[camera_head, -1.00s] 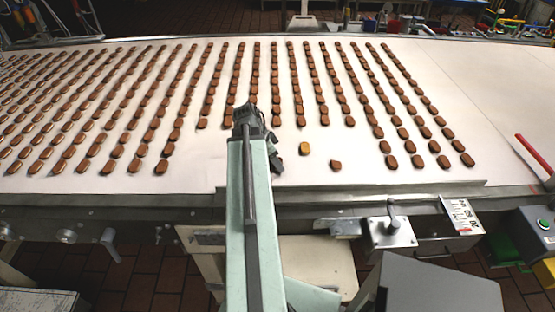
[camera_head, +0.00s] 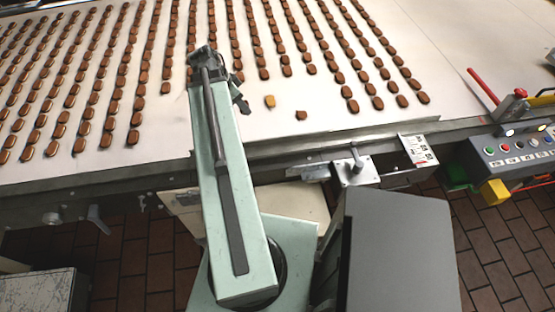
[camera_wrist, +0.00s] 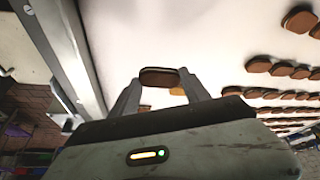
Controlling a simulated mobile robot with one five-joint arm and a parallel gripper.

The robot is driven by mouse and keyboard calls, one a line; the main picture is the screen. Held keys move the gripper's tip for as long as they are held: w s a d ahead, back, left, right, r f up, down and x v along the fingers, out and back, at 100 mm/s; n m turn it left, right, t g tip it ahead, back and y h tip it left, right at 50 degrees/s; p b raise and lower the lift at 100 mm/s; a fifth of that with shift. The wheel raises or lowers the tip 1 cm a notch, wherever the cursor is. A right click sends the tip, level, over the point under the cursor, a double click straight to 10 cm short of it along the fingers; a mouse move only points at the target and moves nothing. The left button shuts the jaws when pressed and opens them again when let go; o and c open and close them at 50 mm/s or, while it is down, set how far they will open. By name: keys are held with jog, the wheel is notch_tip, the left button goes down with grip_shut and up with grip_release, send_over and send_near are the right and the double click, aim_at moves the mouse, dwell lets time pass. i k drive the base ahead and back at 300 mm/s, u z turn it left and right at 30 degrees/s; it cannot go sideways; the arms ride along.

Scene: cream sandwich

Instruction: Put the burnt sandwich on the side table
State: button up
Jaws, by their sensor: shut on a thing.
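My gripper (camera_wrist: 160,92) is shut on a dark brown sandwich (camera_wrist: 159,77), held between its two fingertips in the wrist view. In the head view my gripper (camera_head: 241,98) hangs at the arm's end over the near part of the belt, largely hidden behind the arm. The held sandwich cannot be made out there. A grey flat-topped stand (camera_head: 405,240) is at the lower right, in front of the belt; it may be the side table. It appears empty.
Rows of brown sandwiches (camera_head: 135,120) cover the white belt (camera_head: 330,110). A yellowish sandwich (camera_head: 270,101) and a brown one (camera_head: 300,115) lie apart near the front edge. A metal lever box (camera_head: 354,170) and a button panel (camera_head: 515,150) line the belt's front.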

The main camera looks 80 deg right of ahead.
aim_at(290, 204)
jog(key=u, duration=0.35)
jog(key=k, duration=1.45)
jog(key=u, duration=2.15)
jog(key=i, duration=1)
jog(key=u, duration=0.05)
